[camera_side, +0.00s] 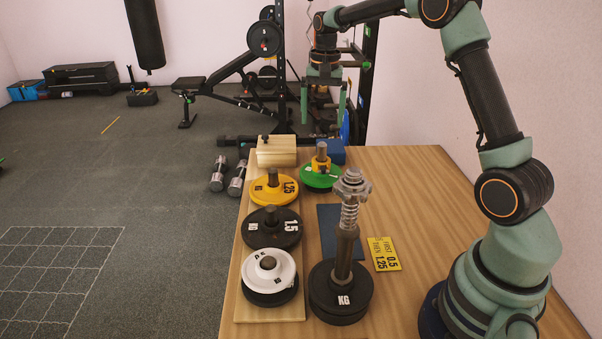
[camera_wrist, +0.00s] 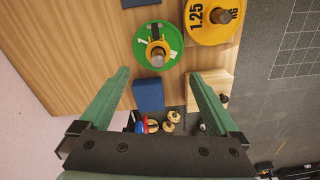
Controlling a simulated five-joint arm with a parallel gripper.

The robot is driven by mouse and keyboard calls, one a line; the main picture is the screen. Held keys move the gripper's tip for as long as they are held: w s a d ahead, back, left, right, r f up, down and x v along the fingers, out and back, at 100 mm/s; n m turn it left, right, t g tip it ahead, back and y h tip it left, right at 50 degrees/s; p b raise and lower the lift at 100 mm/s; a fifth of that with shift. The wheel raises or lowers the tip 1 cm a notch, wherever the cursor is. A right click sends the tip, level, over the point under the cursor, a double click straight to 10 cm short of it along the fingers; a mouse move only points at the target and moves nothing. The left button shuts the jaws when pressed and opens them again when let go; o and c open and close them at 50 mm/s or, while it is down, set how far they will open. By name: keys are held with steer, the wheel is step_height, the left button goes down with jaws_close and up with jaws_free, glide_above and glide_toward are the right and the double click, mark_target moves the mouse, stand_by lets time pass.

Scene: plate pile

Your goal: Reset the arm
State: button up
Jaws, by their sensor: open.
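My gripper (camera_side: 322,100) hangs high above the far end of the table, its two green fingers apart with nothing between them. The fingers also show open in the wrist view (camera_wrist: 160,95). Below lie a green plate (camera_side: 320,176) with a small yellow piece on its post, also in the wrist view (camera_wrist: 143,60), and a yellow 1.25 plate (camera_side: 262,193) on a post. A black 1.5 plate (camera_side: 288,240) and a white plate (camera_side: 286,271) on top of a dark plate follow toward the front. A tall post with a spring and collar (camera_side: 346,225) rises from black KG plates (camera_side: 330,308).
A yellow card (camera_side: 384,254) and a dark blue mat (camera_side: 328,218) lie on the wooden table (camera_side: 430,190). A wooden block (camera_side: 277,152) and a blue block (camera_side: 331,153) stand at the far edge. Dumbbells (camera_side: 218,174) and gym equipment are on the floor beyond.

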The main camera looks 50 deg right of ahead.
steer(key=s+a+r+n+t, duration=0.1)
steer(key=s+a+r+n, duration=0.2)
steer(key=s+a+r, duration=0.15)
steer(key=s+a+r+n+t, duration=0.1)
steer(key=s+a+n+t, duration=0.3)
steer(key=s+a+n, duration=0.4)
steer(key=s+a, duration=0.3)
steer(key=s, duration=0.3)
steer(key=shift+s+a+r, duration=0.3)
steer(key=shift+s+a, duration=0.05)
steer(key=shift+s, duration=0.05)
